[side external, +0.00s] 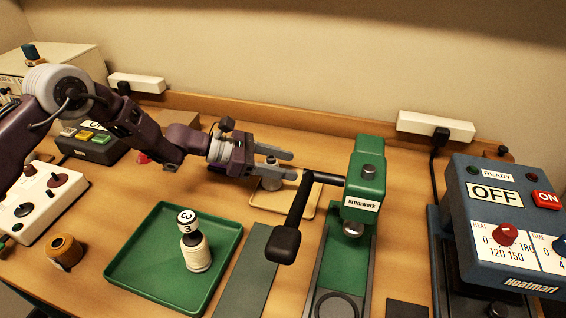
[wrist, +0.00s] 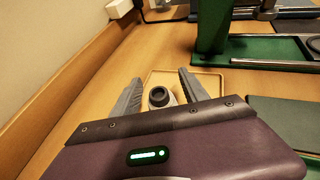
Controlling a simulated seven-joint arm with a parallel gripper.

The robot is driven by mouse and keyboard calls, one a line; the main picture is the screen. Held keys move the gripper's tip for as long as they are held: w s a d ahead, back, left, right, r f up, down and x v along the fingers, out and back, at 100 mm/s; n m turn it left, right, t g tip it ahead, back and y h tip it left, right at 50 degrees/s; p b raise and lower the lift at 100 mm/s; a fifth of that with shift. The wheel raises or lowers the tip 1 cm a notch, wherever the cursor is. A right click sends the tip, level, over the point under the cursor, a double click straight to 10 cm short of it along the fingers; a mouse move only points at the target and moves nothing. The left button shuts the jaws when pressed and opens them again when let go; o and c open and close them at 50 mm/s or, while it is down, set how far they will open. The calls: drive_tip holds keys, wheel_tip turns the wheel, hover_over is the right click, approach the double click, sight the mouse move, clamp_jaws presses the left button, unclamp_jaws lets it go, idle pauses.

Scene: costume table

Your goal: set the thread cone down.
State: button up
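A small pale piece with a dark, hollow round top, apparently the thread cone (side external: 271,183), stands upright on a small tan tray (side external: 258,201). In the wrist view the cone (wrist: 160,98) is between the fingers, with a gap on both sides, and the tray (wrist: 206,82) is under it. My gripper (side external: 290,164) is open, its fingers at the cone's upper part. In the wrist view my gripper (wrist: 157,88) shows both fingers spread apart. The cone's lower part is partly hidden in the wrist view.
A green press (side external: 366,180) with a black lever handle (side external: 285,243) stands close right of the tray. A green tray (side external: 140,275) in front holds a cream spool (side external: 196,252) topped by a piece marked 3. A blue heat press (side external: 500,225) is at right.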

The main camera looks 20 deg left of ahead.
drive_tip(key=shift+r, duration=0.15)
drive_tip(key=v, duration=1.2)
drive_tip(key=s+r+m+g+y, duration=0.4)
drive_tip(key=s+r+m, duration=0.9)
drive_tip(key=s+r, duration=0.45)
drive_tip(key=s+a+f+m+t+y, duration=0.1)
drive_tip(key=s+a+m+t+y, duration=0.1)
drive_tip(key=s+a+m+y, duration=0.2)
drive_tip(key=s+a+m+t+y, duration=0.2)
drive_tip(key=s+a+m+y, duration=0.2)
drive_tip(key=s+a, duration=0.6)
drive_tip(key=s+m, duration=0.1)
drive_tip(key=s, duration=0.4)
drive_tip(key=shift+s+a+f, duration=0.35)
drive_tip(key=shift+s, duration=0.05)
